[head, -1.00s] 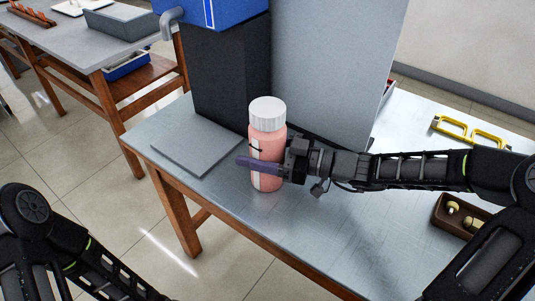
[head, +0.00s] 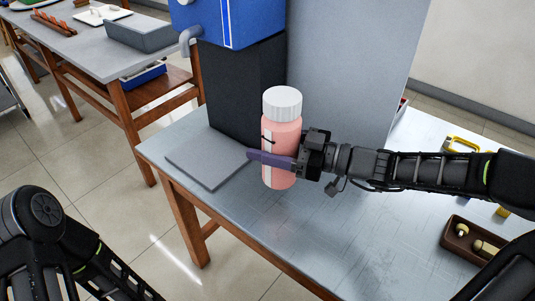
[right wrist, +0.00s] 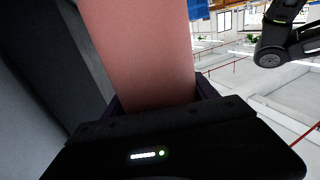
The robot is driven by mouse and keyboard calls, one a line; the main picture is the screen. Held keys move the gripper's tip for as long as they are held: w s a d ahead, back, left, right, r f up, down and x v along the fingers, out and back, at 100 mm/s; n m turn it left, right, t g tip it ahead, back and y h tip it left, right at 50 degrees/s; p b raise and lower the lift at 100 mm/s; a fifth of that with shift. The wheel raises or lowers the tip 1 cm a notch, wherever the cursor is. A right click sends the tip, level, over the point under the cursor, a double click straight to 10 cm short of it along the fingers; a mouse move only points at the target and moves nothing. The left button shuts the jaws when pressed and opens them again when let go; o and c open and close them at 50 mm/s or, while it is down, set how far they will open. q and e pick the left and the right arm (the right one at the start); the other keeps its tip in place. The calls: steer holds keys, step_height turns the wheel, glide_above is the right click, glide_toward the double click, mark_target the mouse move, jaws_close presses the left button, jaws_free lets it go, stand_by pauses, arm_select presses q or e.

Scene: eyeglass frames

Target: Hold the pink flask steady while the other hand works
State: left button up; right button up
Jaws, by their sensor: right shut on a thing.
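The pink flask (head: 288,135) is a pink bottle with a white ribbed cap and a pale label strip. It is upright over the near part of the grey table (head: 330,235). My right gripper (head: 274,159) reaches in from the right and is shut around the flask's middle, with one purple finger across its front. I cannot tell whether the flask's base touches the table. In the right wrist view the pink body (right wrist: 150,50) fills the space between the fingers. My left arm shows at the lower left, but its gripper is out of view.
A blue tank with a grey spout (head: 225,25) stands on a black block (head: 245,90) behind the flask. A flat grey plate (head: 208,160) lies left of the flask. A brown tray (head: 473,238) and a yellow frame (head: 463,143) are at right. The table's front middle is clear.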

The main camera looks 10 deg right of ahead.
mark_target(267, 131)
step_height(267, 131, up, 3)
steer(key=shift+r, duration=0.15)
stand_by(0.5)
steer(key=o, duration=1.2)
steer(key=shift+c, duration=0.2)
jaws_close()
